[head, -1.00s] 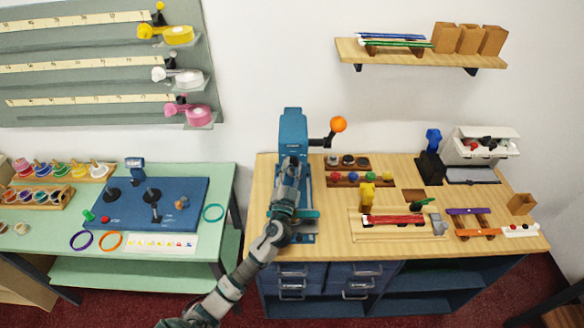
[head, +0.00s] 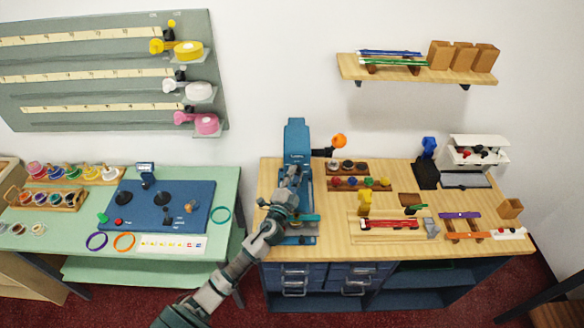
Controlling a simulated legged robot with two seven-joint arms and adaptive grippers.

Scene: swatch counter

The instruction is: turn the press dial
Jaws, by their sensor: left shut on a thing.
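The blue press (head: 296,138) stands at the left end of the wooden counter, with a dark side lever ending in an orange ball (head: 339,141). My left arm reaches up from the bottom of the picture. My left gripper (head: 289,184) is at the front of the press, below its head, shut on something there. The gripper covers that spot, so the dial itself cannot be made out. A teal part of the press (head: 308,218) shows beside the wrist. My right gripper is not in view.
Racks of coloured knobs (head: 359,184) and a wooden tray with a red piece (head: 390,224) lie right of the press. A green table (head: 225,190) with a blue board (head: 140,205) stands left, across a narrow gap. A shelf (head: 420,70) hangs above.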

